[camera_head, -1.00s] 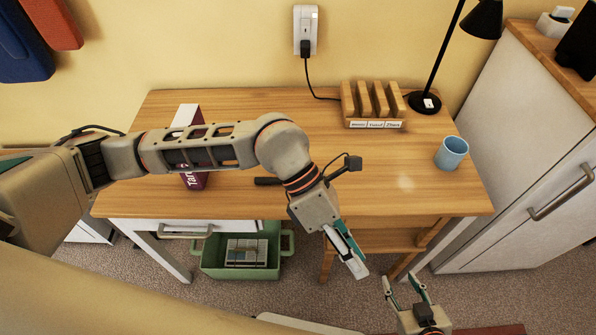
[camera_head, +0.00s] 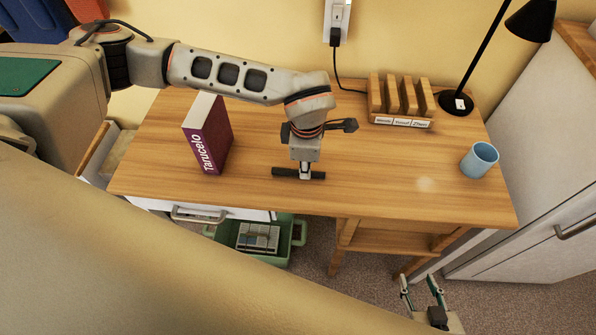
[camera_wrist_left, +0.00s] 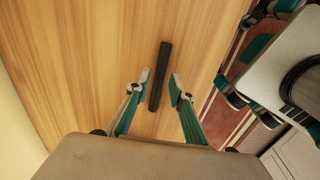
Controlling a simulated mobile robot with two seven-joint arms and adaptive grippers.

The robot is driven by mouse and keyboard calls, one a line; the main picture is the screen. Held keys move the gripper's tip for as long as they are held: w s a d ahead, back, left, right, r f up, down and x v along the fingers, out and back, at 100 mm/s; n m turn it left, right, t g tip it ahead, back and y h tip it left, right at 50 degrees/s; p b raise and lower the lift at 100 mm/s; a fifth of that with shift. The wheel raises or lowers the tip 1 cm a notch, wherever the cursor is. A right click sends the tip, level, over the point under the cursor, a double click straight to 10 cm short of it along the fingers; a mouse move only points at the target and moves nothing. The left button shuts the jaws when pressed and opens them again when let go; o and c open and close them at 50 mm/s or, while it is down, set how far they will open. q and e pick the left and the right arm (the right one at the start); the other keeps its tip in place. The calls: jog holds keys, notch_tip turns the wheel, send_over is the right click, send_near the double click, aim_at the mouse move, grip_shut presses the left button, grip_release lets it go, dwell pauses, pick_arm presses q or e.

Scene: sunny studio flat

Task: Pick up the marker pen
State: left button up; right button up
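A black marker pen (camera_head: 298,173) lies on the wooden desk (camera_head: 370,180), near its front middle. My left gripper (camera_head: 304,172) is above the pen, pointing down, and partly covers it in the head view. In the left wrist view the marker pen (camera_wrist_left: 160,78) lies between the two spread fingers of my left gripper (camera_wrist_left: 159,87), with a gap on each side. The gripper is open and empty. My right gripper (camera_head: 422,284) is open and empty, low in front of the desk at the right.
A purple book (camera_head: 208,140) stands on the desk left of the pen. A light blue cup (camera_head: 479,160) is at the right, and a wooden rack (camera_head: 401,99) and black lamp (camera_head: 457,102) are at the back. A green bin (camera_head: 298,233) sits below the desk.

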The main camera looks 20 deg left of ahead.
aim_at(298, 173)
pick_arm(q)
jog(key=shift+w+f, duration=0.2)
jog(key=shift+f, duration=1.35)
jog(key=shift+c, duration=0.3)
jog(key=c, duration=0.5)
jog(key=shift+r, duration=0.2)
